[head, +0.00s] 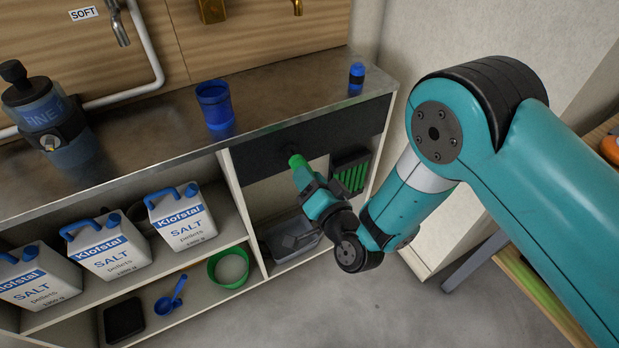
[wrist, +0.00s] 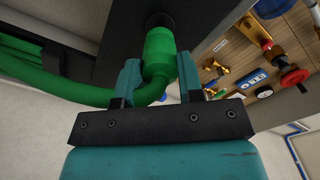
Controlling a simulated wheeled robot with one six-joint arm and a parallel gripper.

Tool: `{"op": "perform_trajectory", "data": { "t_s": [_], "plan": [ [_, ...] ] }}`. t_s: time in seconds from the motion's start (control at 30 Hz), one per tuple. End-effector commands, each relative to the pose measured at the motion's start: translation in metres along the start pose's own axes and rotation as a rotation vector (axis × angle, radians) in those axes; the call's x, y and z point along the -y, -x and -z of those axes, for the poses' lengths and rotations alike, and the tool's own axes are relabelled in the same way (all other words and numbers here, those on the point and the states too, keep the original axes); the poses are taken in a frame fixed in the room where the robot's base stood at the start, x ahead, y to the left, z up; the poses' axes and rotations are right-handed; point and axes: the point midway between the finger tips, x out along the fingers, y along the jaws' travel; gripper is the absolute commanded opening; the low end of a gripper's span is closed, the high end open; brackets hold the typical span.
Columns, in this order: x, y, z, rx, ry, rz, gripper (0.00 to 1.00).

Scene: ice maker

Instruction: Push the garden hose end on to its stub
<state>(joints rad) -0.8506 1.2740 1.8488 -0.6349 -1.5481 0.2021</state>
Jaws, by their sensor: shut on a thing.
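The green hose end (wrist: 160,45) is between the two fingers of my gripper (wrist: 160,80), which is shut on it. The hose (wrist: 80,92) bends away to the left below the end in the wrist view. A dark round stub (wrist: 158,20) shows just beyond the hose end, in line with it. I cannot tell whether the end only touches the stub or sits around it. In the head view my gripper (head: 307,178) is in front of the black panel (head: 330,130), with the green hose end (head: 297,161) at the panel's face. The stub is mostly hidden there.
A green hose coil (head: 350,178) hangs right of my gripper, under the panel. A grey tray (head: 290,240) is below. The metal counter (head: 270,105) above holds a blue cup (head: 214,105) and a small blue bottle (head: 356,78).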

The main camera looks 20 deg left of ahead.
Motion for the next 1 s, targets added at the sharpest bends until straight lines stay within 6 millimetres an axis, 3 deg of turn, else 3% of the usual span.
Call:
{"op": "perform_trajectory", "data": {
  "t_s": [0.6, 1.0],
  "plan": [
    [0.0009, 0.0001, 0.0003, 0.001, 0.169, 0.0, 0.01],
    [0.0001, 0.0, -0.0002, 0.0, 0.185, 0.0, 0.01]
  ]
}}
